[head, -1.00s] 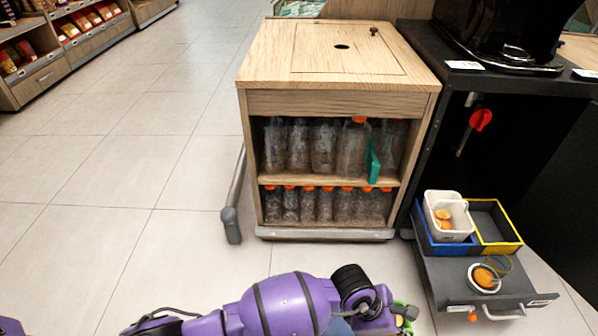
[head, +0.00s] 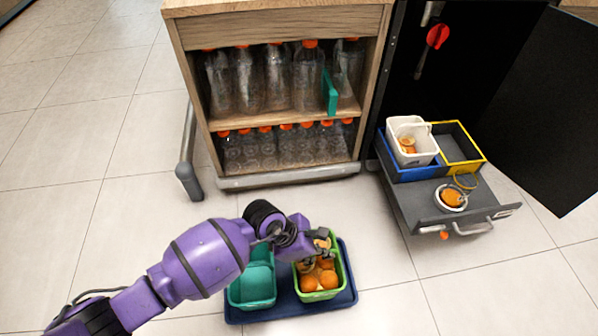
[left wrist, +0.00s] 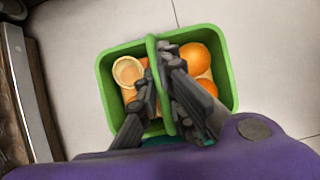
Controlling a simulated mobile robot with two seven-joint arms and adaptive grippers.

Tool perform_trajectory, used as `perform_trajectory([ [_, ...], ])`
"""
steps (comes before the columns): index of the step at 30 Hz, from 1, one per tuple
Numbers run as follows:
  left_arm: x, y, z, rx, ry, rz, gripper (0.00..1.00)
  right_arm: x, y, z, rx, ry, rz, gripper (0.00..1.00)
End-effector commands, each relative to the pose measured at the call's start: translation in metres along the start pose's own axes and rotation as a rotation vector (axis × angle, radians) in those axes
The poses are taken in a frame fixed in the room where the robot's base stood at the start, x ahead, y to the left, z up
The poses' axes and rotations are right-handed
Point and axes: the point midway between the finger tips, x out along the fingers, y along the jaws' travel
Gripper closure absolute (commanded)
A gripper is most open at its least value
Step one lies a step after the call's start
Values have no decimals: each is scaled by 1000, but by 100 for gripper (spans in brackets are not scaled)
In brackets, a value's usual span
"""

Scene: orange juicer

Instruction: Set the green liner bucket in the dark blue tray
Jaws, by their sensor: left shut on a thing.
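The light green liner bucket (head: 328,292) holds several oranges, seen in the head view at bottom centre. It also shows from above in the left wrist view (left wrist: 105,95), with a halved orange inside. My left gripper (left wrist: 165,95) is shut on its green handle; in the head view the gripper (head: 318,243) is above the bucket's rim. The dark blue tray (head: 290,309) lies on the floor. The green bucket overlaps its right half, upright; I cannot tell whether its bottom touches the tray. A teal bucket (head: 252,287) stands in the left half. My right gripper is out of view.
A wooden cabinet (head: 275,30) with bottles stands behind. At right, a pulled-out drawer (head: 410,205) carries a blue bin (head: 405,174) with a white bucket (head: 425,148), and a yellow-edged bin (head: 470,145). Floor is clear left and right of the tray.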

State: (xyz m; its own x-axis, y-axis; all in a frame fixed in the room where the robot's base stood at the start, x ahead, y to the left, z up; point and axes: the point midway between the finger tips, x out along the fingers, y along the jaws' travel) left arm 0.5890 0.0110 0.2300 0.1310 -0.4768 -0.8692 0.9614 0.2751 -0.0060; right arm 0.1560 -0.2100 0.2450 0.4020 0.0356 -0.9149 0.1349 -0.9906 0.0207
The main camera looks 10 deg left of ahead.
Motion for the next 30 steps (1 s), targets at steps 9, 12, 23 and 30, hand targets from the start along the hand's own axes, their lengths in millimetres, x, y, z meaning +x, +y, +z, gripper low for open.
perform_trajectory([
  [9,9,13,-17,3,-8,7,100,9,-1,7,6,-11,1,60],
  [12,18,14,-24,4,-9,5,100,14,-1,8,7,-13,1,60],
  [23,35,14,-33,5,-9,7,100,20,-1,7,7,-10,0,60],
  [30,36,14,-34,5,-8,7,100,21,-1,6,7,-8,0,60],
])
